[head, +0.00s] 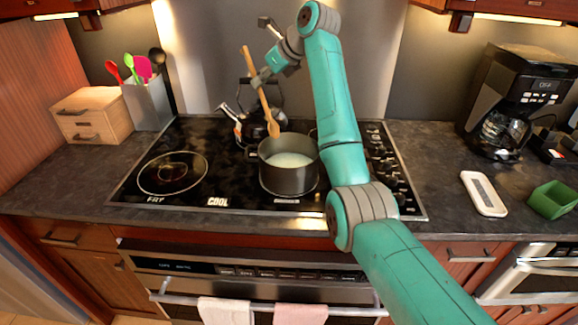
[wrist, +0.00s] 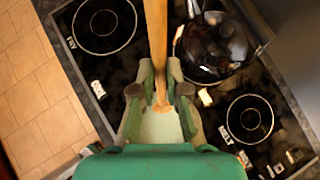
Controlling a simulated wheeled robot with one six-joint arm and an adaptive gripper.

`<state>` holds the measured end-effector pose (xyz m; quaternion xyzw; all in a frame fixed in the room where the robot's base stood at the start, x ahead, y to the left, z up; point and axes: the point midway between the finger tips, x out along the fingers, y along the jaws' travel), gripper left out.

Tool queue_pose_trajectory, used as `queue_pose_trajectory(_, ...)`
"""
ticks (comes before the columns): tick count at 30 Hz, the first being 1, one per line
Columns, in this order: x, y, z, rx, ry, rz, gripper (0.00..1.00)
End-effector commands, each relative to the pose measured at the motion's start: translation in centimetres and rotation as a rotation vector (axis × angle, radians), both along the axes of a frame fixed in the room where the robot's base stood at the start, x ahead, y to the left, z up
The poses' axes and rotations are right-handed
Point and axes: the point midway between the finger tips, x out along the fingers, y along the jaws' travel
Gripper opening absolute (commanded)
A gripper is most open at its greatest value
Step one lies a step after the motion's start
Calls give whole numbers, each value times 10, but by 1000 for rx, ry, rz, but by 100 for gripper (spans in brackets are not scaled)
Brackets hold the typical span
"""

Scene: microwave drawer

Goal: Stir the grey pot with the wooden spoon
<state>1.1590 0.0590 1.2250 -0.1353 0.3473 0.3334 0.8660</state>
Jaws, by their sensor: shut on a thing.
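The grey pot (head: 289,181) stands on the front middle of the black stovetop, with pale liquid (head: 290,160) inside. My gripper (head: 261,79) is above and behind the pot, shut on the handle of the wooden spoon (head: 267,104). The spoon leans slightly, handle end up, with its lower end at the pot's back rim in the head view; I cannot tell if it is inside. In the wrist view the spoon (wrist: 156,38) runs between the fingers of my gripper (wrist: 160,88).
A black kettle (head: 258,122) stands close behind the pot. A utensil holder (head: 148,103) and a wooden drawer box (head: 91,116) are at left. A coffee maker (head: 510,100), white dish (head: 484,194) and green bowl (head: 553,200) are at right. The left burner (head: 172,173) is clear.

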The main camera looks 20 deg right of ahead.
Motion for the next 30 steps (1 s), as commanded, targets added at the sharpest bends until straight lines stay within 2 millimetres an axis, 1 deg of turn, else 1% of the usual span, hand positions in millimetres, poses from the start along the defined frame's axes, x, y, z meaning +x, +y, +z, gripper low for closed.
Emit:
queue_pose_trajectory(12,0,0,36,0,-1,-1,0)
queue_pose_trajectory(15,0,0,42,1,0,-1,0)
queue_pose_trajectory(30,0,0,43,0,0,0,0)
